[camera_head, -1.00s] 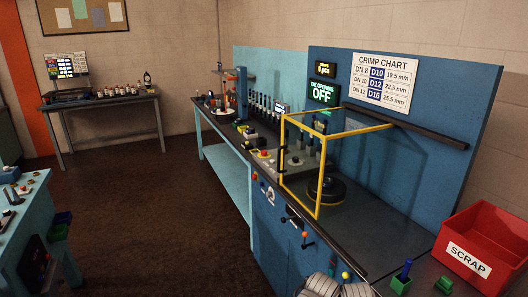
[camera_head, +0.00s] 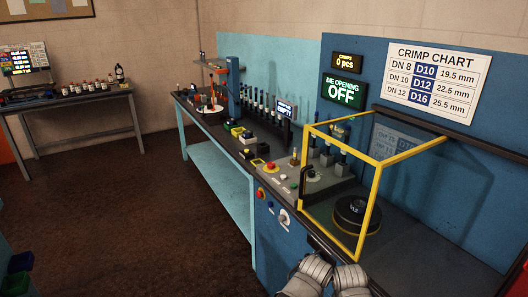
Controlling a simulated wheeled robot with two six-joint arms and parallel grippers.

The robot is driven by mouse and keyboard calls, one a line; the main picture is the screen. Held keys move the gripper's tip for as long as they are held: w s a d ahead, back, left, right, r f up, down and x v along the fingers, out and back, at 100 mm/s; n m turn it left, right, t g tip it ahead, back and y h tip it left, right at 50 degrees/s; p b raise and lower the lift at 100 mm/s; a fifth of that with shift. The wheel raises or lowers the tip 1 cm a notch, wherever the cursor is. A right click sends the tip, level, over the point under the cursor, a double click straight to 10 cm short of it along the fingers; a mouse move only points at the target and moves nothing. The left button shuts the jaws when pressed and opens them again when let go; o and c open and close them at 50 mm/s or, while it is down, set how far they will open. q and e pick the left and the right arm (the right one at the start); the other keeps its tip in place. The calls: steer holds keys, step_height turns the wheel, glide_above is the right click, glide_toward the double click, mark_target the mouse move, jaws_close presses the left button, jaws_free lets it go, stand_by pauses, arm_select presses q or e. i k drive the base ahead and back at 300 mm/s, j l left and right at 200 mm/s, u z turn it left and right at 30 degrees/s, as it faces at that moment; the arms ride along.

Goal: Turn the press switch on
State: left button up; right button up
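The press stands at the blue cabinet, with a yellow-framed clear guard (camera_head: 372,212) around a round black die unit (camera_head: 357,214). Its display (camera_head: 343,92) reads "DIE OPENING OFF". On the cabinet front is a rotary switch (camera_head: 284,217) with a pale knob; it is too small to read its setting. A red button (camera_head: 260,193) sits up and left of it. Grey ribbed parts of my own arms show at the bottom edge, below the guard. Neither gripper's fingertips are in view.
A crimp counter (camera_head: 345,61) reads "0 pcs" and a crimp chart (camera_head: 437,82) hangs on the blue panel. A teal bench (camera_head: 222,186) with tools runs to the back left. A dark table (camera_head: 75,100) with bottles stands far left. The brown floor (camera_head: 130,220) before the bench is clear.

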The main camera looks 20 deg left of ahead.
mark_target(271, 165)
steer(key=i+j, duration=0.45)
steer(key=j, duration=0.3)
steer(key=i+j+z, duration=0.1)
steer(key=i+j, duration=0.35)
steer(key=j, duration=0.3)
steer(key=i+j, duration=0.2)
steer(key=j, duration=0.2)
steer(key=l+z, duration=0.05)
